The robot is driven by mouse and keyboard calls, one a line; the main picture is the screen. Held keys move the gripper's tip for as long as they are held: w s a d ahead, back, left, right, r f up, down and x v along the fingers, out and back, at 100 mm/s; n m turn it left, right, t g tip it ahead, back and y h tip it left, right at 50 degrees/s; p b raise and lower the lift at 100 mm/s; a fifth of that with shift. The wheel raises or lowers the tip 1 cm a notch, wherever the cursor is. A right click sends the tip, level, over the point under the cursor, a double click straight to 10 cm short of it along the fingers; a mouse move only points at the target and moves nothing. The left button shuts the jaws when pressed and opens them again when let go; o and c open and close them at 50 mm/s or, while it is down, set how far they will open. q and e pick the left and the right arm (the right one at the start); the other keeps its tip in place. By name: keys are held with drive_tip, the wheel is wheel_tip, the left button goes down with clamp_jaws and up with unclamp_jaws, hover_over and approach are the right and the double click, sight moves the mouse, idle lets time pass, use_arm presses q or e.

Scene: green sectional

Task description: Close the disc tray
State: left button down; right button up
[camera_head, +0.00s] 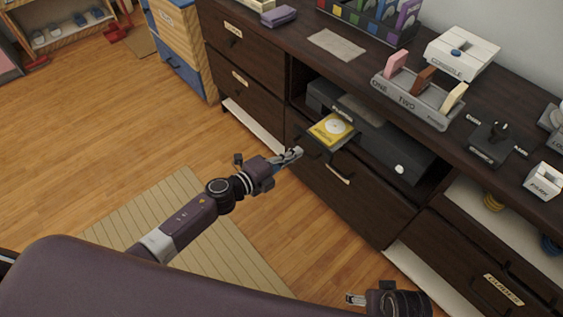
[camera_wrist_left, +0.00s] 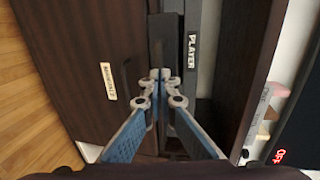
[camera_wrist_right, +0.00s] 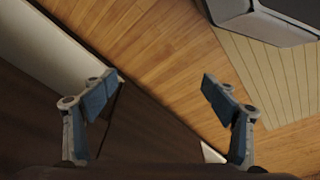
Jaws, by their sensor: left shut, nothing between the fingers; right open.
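The disc tray (camera_head: 338,147) sticks out from the front of a dark grey player (camera_head: 392,150) in the cabinet's open shelf. My right gripper (camera_wrist_right: 158,88) is open and empty, low near the front edge.
Closed drawers (camera_head: 352,196) lie below the player. The cabinet top holds a ONE TWO THREE rack (camera_head: 412,102), a console box (camera_head: 461,57) and other small items.

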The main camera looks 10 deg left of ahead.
sight(328, 131)
use_arm(q)
drive_tip(key=x, duration=0.2)
drive_tip(key=r+x, duration=0.1)
drive_tip(key=x, duration=0.1)
drive_tip(key=shift+w+d+f, duration=0.1)
drive_tip(key=shift+w+d, duration=0.1)
drive_tip(key=shift+w, duration=0.15)
drive_tip(key=b+x, duration=0.1)
drive_tip(key=x, duration=0.2)
drive_tip(key=r+b+x, duration=0.1)
drive_tip(key=x, duration=0.2)
drive_tip(key=shift+w+d, duration=0.35)
drive_tip(key=shift+d, duration=0.05)
drive_tip(key=shift+w+d+r, duration=0.1)
drive_tip(key=shift+w+d, duration=0.2)
drive_tip(key=shift+w, duration=0.1)
drive_tip(key=shift+r, duration=0.2)
use_arm(e)
drive_tip(key=w+v, duration=0.2)
drive_tip(key=v, duration=0.6)
drive_tip(key=shift+w+r+t, duration=0.2)
drive_tip(key=shift+r+t, duration=0.1)
drive_tip(key=shift+r, duration=0.1)
use_arm(q)
drive_tip(key=shift+w, duration=0.1)
drive_tip(key=shift+r, duration=0.1)
